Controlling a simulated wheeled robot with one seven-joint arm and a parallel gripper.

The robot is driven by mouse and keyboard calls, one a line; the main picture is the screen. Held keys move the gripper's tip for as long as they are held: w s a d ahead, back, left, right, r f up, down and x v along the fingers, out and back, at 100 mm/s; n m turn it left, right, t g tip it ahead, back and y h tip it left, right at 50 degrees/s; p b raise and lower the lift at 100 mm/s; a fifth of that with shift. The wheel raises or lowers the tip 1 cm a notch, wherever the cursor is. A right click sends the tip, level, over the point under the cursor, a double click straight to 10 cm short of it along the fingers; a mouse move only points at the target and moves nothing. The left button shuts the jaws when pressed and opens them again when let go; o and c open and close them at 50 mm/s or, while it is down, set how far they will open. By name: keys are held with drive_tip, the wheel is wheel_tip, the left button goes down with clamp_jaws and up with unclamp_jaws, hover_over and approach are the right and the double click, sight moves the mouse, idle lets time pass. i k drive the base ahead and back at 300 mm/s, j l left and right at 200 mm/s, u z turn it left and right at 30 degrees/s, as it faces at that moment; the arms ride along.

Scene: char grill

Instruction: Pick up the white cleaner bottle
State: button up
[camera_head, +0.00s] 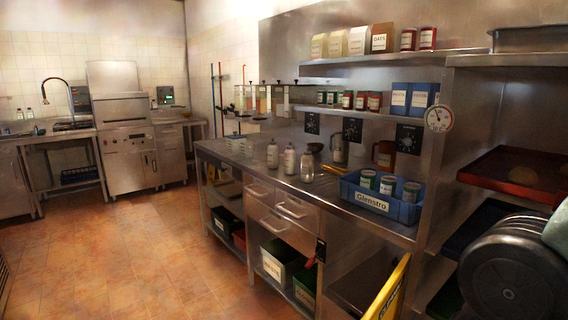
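Two pale bottles stand upright on the steel counter (222,151): a greyish-white one (272,154) and a whiter one (289,160) just to its right. A clear glass jar or bottle (307,167) stands right of them. Two more small pale bottles (25,114) stand by the sink at the far left. The labels are too small to read, so I cannot tell which one is the cleaner. Nothing is touching the bottles on the counter. My gripper is not in view.
A blue crate (352,191) with several cans sits right of the bottles. Shelves with cans and boxes hang above. A yellow object (389,292) stands at the counter's front right, near black round items (506,275). The tiled floor (130,250) at left is clear.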

sight(290, 153)
drive_tip(key=i+j+u, duration=0.6)
drive_tip(key=u, duration=0.15)
drive_tip(key=i+j+u, duration=0.15)
drive_tip(key=i+u, duration=0.2)
drive_tip(key=i+j+u, duration=0.1)
drive_tip(key=i, duration=0.8)
drive_tip(key=i+z, duration=0.25)
drive_tip(key=z, duration=0.2)
drive_tip(key=i+z, duration=0.55)
drive_tip(key=z, duration=0.3)
drive_tip(key=i+l+z, duration=0.1)
drive_tip(key=i+z, duration=0.15)
drive_tip(key=z, duration=0.15)
drive_tip(key=i+z, duration=0.35)
drive_tip(key=k, duration=0.1)
